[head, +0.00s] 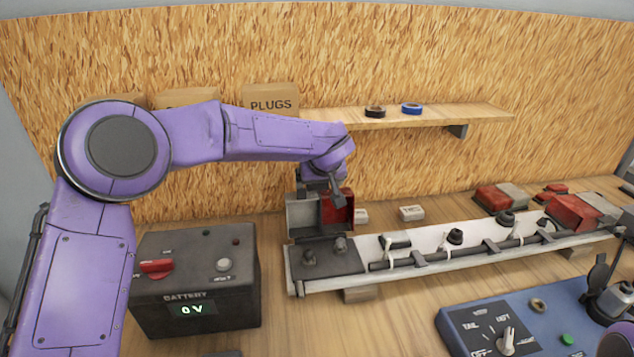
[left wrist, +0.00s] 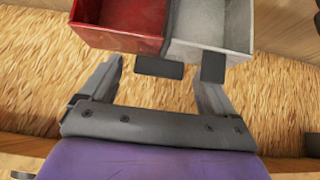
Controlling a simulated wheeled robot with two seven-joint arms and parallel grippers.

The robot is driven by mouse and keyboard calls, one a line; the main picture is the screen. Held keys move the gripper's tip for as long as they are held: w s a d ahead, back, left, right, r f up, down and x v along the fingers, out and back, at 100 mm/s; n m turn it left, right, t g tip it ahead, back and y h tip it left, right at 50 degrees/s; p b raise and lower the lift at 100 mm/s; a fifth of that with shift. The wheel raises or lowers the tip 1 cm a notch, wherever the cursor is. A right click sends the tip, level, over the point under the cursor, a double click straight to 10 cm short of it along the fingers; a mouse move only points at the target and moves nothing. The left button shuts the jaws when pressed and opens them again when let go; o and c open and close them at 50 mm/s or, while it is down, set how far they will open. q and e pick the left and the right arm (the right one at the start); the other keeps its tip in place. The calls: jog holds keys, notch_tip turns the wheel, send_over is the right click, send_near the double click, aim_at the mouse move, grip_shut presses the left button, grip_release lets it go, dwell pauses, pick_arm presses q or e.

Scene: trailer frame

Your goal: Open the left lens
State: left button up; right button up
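The left lens (head: 338,207) is a hollow box, half red and half grey, at the left end of the trailer bar. It stands tipped up, its hollow facing the front, above a dark base (head: 330,262) with two exposed bulbs. My left gripper (head: 326,184) is at the top of the lens. In the left wrist view, my left gripper (left wrist: 158,84) has its fingers spread apart with nothing between them, and the lens (left wrist: 120,20) shows just beyond the tips. Whether a fingertip touches it, I cannot tell.
A black battery (head: 195,280) reading 0 V stands left of the bar (head: 420,243). A blue tester box (head: 500,325) is at the front right. Another red and grey lens (head: 572,213) sits at the bar's right end. A wooden shelf (head: 460,117) holds two tape rolls.

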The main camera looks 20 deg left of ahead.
pick_arm(q)
jog(key=shift+r, duration=0.1)
jog(key=b+v, duration=0.1)
jog(key=v, duration=0.9)
jog(key=shift+r+b, duration=0.15)
jog(key=shift+b, duration=0.15)
jog(key=shift+s, duration=0.15)
